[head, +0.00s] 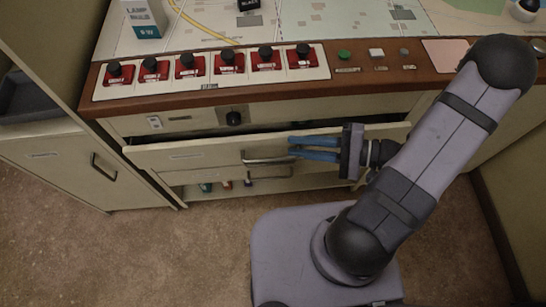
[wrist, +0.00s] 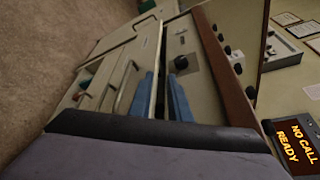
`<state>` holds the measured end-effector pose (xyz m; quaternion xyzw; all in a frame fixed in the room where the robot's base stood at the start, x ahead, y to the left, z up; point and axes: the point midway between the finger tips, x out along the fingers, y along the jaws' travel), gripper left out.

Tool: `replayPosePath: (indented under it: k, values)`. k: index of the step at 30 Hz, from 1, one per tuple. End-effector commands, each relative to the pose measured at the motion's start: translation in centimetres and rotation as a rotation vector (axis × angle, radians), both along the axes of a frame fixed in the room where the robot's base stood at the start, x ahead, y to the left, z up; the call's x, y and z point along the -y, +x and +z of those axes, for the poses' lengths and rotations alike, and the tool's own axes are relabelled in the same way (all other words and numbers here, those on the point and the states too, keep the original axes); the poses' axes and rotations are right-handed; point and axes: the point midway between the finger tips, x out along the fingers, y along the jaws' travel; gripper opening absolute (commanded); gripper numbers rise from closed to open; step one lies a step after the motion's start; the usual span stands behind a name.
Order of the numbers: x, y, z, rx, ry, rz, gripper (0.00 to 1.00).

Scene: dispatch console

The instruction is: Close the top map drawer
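The top map drawer (head: 200,154) is a wide cream front below the console, pulled out, with a dark gap along its upper edge. Its metal bar handle (head: 268,160) is near the middle. The drawer also shows in the wrist view, its light upper edge (wrist: 160,65) running between the finger lines. My gripper (head: 290,147) has two blue fingers, apart and pointing left, in front of the drawer's right half, just right of the handle. In the wrist view my gripper (wrist: 162,82) is open with nothing held. Whether the fingers touch the drawer cannot be told.
A lower drawer handle (head: 270,173) and an open shelf with small items (head: 225,185) lie below. Above is a black knob (head: 233,118) and the wooden console edge (head: 330,95) with red switches (head: 229,62). A cabinet (head: 75,165) stands left.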

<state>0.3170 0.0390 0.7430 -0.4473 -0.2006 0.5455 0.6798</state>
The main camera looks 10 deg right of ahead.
Motion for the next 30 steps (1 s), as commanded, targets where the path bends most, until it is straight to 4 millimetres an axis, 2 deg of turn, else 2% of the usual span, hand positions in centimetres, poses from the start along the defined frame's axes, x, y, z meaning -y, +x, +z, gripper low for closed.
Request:
replayPosePath:
  k: [3, 6, 12, 16, 23, 30]
  values:
    - [-0.1, -0.1, -3.2, -0.006, 0.005, 0.001, 0.17]
    - [-0.1, 0.0, -5.3, -0.004, 0.005, 0.000, 0.17]
    - [0.0, 0.0, -8.1, -0.002, 0.001, 0.000, 0.17]
    - [0.0, 0.0, -8.8, -0.001, 0.001, 0.001, 0.17]
    - [-0.1, 0.0, -9.0, 0.000, 0.001, 0.001, 0.17]
    - [-1.9, 0.5, -9.4, -0.002, 0.003, 0.005, 0.17]
